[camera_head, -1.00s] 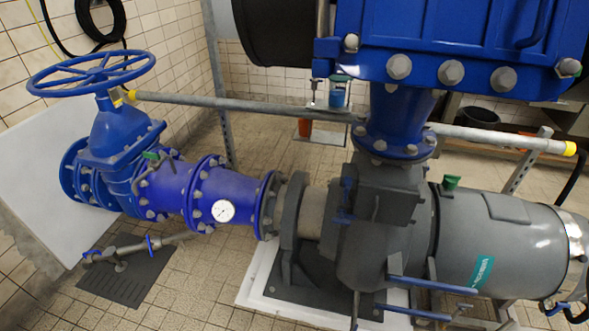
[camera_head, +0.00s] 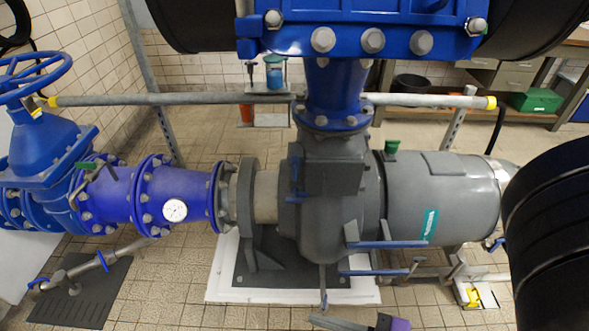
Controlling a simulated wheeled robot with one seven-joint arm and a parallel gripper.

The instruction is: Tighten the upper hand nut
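Two blue handle bars stick out from the front of the grey pump (camera_head: 330,210): an upper bar (camera_head: 388,244) and a lower bar (camera_head: 372,272). Small blue T-shaped handles (camera_head: 298,197) also sit on the pump's front casing, one above the other. I cannot tell which of these parts is the upper hand nut.
A blue valve with a handwheel (camera_head: 35,77) and a blue pipe with a gauge (camera_head: 175,210) stand at left. A grey rail (camera_head: 170,99) runs behind the pump. A smaller pipe fitting (camera_head: 88,267) lies over a dark mat. A white plinth (camera_head: 218,284) surrounds the pump's foot.

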